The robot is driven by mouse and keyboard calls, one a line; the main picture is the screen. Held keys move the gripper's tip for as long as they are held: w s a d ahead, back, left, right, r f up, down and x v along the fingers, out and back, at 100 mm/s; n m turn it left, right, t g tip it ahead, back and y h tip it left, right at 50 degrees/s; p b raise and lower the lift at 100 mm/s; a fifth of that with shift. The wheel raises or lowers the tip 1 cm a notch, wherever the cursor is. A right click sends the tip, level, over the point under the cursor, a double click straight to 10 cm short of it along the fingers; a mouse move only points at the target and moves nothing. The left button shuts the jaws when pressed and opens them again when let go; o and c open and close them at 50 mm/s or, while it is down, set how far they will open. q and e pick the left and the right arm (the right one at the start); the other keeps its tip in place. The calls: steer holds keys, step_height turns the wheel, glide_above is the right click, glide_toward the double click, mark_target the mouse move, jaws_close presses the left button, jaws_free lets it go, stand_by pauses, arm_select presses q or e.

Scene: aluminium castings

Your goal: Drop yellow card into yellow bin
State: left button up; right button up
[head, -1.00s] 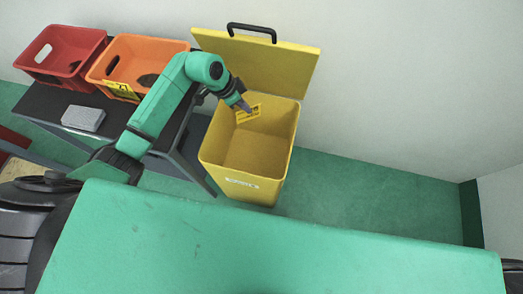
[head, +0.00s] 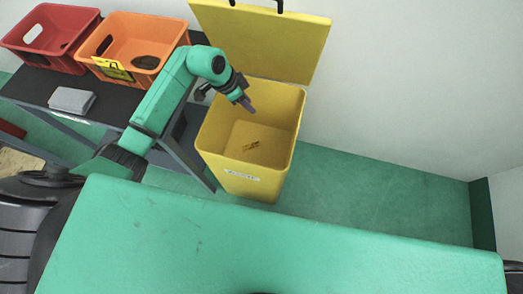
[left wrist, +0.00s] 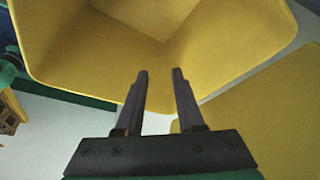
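The yellow bin (head: 223,172) stands on the floor with its yellow lid (head: 270,45) raised at the back. The yellow card (head: 251,146) lies inside, low in the bin. My left gripper (head: 250,106) is over the bin's opening, above and apart from the card. In the left wrist view the fingers of my left gripper (left wrist: 160,75) are parted with nothing between them, and the yellow bin (left wrist: 225,60) fills the space beyond. The card cannot be made out there. My right gripper is not in view.
A dark table (head: 35,90) at the left bears a red crate (head: 65,45), an orange crate (head: 150,78) with a yellow tag, and a grey block (head: 72,100). Green floor (head: 380,205) to the right of the bin is clear.

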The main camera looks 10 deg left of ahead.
arm_select(q)
steer(key=p+v, duration=0.1)
steer(key=v, duration=1.3)
steer(key=shift+a+r, duration=0.15)
steer(key=shift+r, duration=0.1)
steer(key=shift+s, duration=0.1)
